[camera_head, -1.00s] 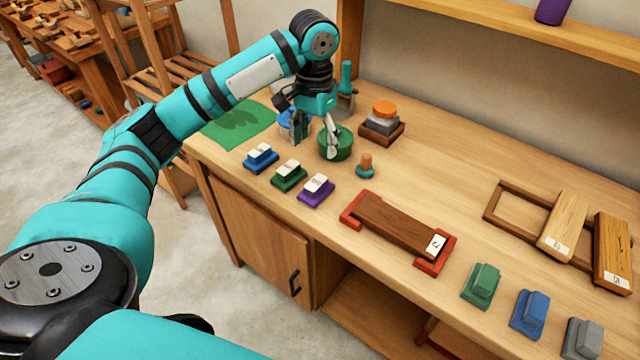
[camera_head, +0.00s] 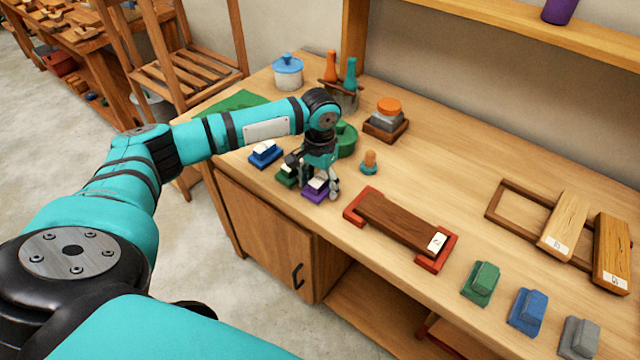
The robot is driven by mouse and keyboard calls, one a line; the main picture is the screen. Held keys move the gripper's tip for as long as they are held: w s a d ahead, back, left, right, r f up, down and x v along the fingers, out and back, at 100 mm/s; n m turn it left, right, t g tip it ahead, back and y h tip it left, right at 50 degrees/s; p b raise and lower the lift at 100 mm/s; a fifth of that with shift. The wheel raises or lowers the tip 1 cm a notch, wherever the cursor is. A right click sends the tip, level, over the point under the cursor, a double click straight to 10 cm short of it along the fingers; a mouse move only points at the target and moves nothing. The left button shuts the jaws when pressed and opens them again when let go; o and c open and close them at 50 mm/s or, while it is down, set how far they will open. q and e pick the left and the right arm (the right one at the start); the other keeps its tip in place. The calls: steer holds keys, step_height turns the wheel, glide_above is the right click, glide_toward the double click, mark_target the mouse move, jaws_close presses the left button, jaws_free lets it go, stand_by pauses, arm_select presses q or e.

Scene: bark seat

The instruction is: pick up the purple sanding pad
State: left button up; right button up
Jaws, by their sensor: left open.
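The purple sanding pad (camera_head: 316,195) lies on the workbench near its front edge, with a white label on its top. My left gripper (camera_head: 323,192) is open right at the pad, its fingers pointing down over it. The fingers partly hide the pad, and I cannot tell whether they touch it. The green labelled pad (camera_head: 286,177) sits just left of the purple one, partly covered by the gripper. The blue labelled pad (camera_head: 265,154) is farther left. My right gripper is not in view.
A wooden board in a red frame (camera_head: 352,208) lies just right of the purple pad. A small orange-and-teal knob (camera_head: 369,163) and a green round container (camera_head: 347,140) stand behind. Unlabelled green (camera_head: 481,283), blue and grey blocks lie front right. Bare bench (camera_head: 455,150) spreads at centre back.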

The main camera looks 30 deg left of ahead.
mark_target(320, 180)
arm_select(q)
steer(key=shift+f, duration=0.1)
steer(key=c, duration=1)
steer(key=shift+o, duration=0.2)
steer(key=shift+r, duration=0.8)
steer(key=shift+s+d+r+b, duration=0.1)
steer(key=shift+r+b, duration=0.15)
steer(key=shift+r, duration=0.25)
steer(key=shift+s+d+r+b, duration=0.1)
steer(key=shift+r+b, duration=0.1)
steer(key=shift+r, duration=0.25)
steer(key=s+d, duration=0.2)
steer(key=s, duration=0.2)
steer(key=s+d+r+b, duration=0.1)
steer(key=s+d, duration=0.2)
steer(key=s, duration=0.1)
steer(key=s+d, duration=0.3)
steer(key=s, duration=0.2)
steer(key=shift+s+d+r, duration=0.1)
steer(key=shift+r, duration=0.2)
